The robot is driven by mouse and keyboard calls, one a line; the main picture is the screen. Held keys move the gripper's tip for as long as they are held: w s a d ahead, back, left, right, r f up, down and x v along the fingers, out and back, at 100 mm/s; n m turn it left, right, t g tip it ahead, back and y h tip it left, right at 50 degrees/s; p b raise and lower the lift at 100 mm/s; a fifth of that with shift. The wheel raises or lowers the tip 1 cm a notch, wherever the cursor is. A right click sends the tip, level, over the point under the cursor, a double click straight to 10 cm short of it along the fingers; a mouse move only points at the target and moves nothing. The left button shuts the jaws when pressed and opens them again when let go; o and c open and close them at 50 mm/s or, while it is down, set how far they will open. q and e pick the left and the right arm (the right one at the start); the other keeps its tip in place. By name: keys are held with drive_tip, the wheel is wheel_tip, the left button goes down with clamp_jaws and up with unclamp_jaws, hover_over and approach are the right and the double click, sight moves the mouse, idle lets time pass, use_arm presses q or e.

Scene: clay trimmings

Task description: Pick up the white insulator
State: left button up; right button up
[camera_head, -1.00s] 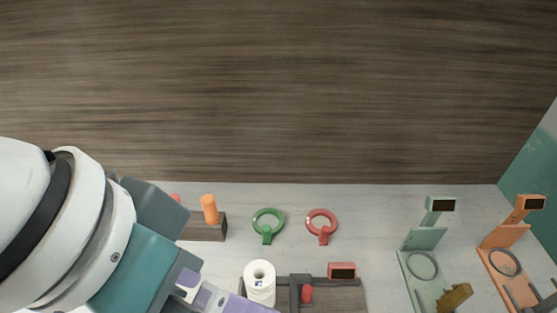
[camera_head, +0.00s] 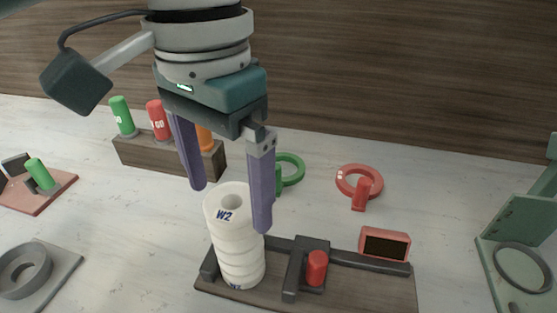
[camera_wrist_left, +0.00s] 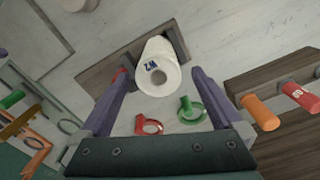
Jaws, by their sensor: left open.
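The white insulator (camera_head: 238,262) is a ribbed upright cylinder marked W2, with a hole in its top. It stands on the left end of a dark wooden fixture (camera_head: 350,290). My left gripper (camera_head: 230,209) is open at the insulator's top, one finger to its left and behind, the other overlapping its right edge. In the left wrist view the insulator (camera_wrist_left: 158,78) shows between the two open fingers (camera_wrist_left: 159,73). I cannot tell whether either finger touches it. My right gripper is not in view.
The fixture carries a dark clamp with a red knob (camera_head: 317,266) and a red display box (camera_head: 384,243). Behind are a wooden block (camera_head: 140,154) with coloured cylinders, a green ring (camera_head: 290,170) and a red ring (camera_head: 352,178). A green stand (camera_head: 510,215) is at right.

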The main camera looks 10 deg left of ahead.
use_arm(q)
wheel_tip(320, 180, down, 7)
drive_tip(key=shift+d+r+b, duration=0.1)
drive_tip(key=shift+d+b, duration=0.05)
drive_tip(key=shift+b, duration=0.2)
drive_tip(key=shift+w, duration=0.1)
clamp_jaws()
idle(0.7)
